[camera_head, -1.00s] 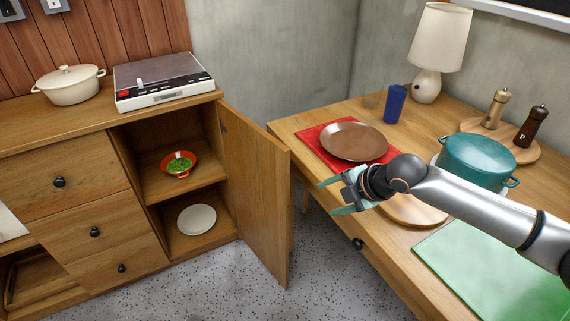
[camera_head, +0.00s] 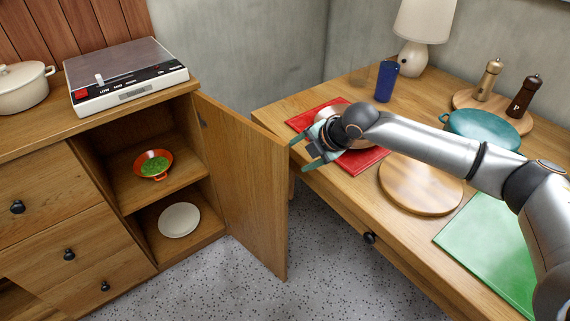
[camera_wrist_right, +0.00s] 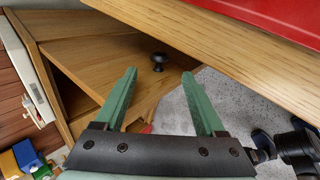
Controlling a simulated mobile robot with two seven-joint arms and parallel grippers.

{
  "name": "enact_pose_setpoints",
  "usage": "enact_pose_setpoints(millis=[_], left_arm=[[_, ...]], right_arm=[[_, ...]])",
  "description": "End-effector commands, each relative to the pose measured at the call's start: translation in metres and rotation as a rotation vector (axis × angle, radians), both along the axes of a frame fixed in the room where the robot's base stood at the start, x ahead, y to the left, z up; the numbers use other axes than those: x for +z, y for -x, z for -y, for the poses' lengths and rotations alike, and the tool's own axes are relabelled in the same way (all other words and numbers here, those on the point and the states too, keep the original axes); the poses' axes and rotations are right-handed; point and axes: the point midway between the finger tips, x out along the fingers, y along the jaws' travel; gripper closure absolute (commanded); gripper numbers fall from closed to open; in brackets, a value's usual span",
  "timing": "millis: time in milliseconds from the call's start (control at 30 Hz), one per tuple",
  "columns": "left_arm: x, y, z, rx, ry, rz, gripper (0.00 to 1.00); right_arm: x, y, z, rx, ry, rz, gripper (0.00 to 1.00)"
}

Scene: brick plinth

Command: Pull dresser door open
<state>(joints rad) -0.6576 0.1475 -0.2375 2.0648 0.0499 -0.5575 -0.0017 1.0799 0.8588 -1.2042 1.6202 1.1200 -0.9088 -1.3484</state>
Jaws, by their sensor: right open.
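The wooden dresser door (camera_head: 248,185) stands wide open on the right side of the dresser cabinet. Its dark round knob (camera_wrist_right: 158,58) shows in the right wrist view, beyond my fingertips and between them in the picture. My right gripper (camera_head: 298,153) is open and empty, just right of the door's free edge in the head view, apart from the knob. Its two green fingers (camera_wrist_right: 158,80) also show in the right wrist view. The knob is hidden in the head view. My left gripper is not in view.
The open cabinet holds an orange bowl (camera_head: 166,173) with green contents and a white plate (camera_head: 179,220). A wooden table (camera_head: 320,179) at right carries a red mat (camera_head: 364,162), a blue cup (camera_head: 387,81) and a round board (camera_head: 421,185). Speckled floor (camera_head: 325,270) is clear between.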

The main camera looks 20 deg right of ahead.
Motion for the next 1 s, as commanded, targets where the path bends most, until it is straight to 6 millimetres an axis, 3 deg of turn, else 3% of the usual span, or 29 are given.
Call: enact_pose_setpoints(millis=[100,333,833,1000], left_arm=[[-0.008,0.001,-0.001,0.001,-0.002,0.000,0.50],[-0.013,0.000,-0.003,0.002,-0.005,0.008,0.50],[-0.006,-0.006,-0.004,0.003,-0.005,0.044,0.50],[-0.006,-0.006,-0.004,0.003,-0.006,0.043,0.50]], right_arm=[[-0.024,-0.015,-0.010,0.001,0.000,0.000,0.28],[-0.051,-0.034,-0.020,0.001,0.000,0.001,0.28],[-0.060,-0.042,-0.025,0.002,0.000,0.002,0.28],[-0.060,-0.041,-0.025,0.001,0.000,0.001,0.47]])
